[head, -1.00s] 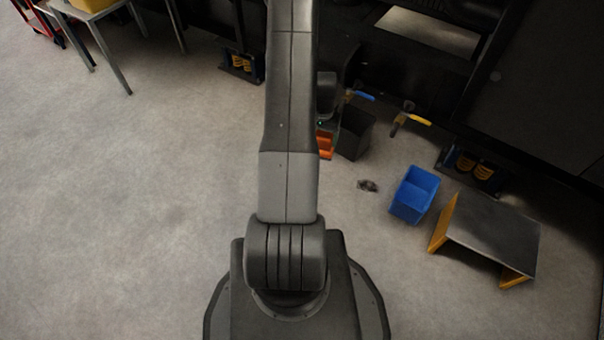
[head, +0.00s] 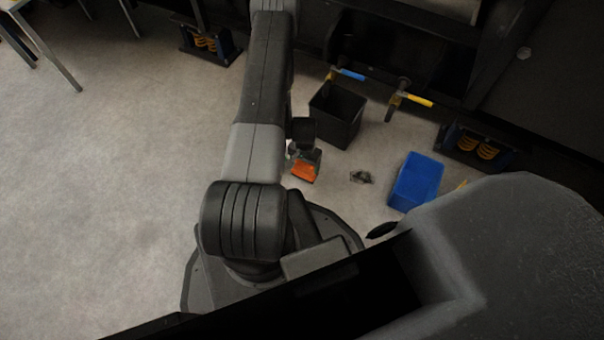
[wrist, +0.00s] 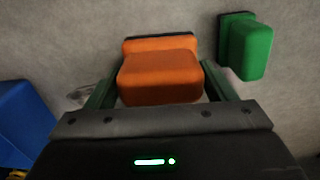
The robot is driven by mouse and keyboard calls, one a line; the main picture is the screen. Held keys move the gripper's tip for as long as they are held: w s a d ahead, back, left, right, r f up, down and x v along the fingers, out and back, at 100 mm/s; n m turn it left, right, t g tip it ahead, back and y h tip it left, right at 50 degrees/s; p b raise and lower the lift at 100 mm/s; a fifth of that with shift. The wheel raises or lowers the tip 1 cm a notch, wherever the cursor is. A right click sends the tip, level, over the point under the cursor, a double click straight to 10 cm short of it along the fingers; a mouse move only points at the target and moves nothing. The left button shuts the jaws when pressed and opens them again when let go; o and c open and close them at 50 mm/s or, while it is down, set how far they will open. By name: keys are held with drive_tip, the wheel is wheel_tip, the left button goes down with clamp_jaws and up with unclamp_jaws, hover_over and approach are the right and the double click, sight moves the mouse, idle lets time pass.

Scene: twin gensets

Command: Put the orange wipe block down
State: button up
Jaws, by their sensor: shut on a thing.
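The orange wipe block (wrist: 160,75) sits between the two fingers of my gripper (wrist: 159,82) in the wrist view, and the fingers are shut on it. It has a dark strip along its far edge. In the head view the orange block (head: 304,173) shows just right of my arm, below my gripper (head: 303,158). Grey floor shows around the block in the wrist view; I cannot tell its height above the floor.
A green block with a dark backing (wrist: 250,48) is at the upper right of the wrist view. A black open bin (head: 337,117), a dark scrap (head: 361,177) and a blue bin (head: 416,182) are right of my arm. Bare floor (head: 110,190) lies to the left.

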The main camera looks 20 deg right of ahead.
sight(304, 172)
wheel_tip(304, 172, down, 7)
drive_tip(key=shift+f+b, duration=0.1)
drive_tip(key=shift+b, duration=0.95)
drive_tip(key=shift+f, duration=0.15)
drive_tip(key=o, duration=1)
drive_tip(key=shift+o, duration=0.2)
wheel_tip(304, 172, up, 12)
drive_tip(key=p, duration=0.4)
drive_tip(key=shift+r, duration=0.2)
drive_tip(key=shift+f, duration=0.1)
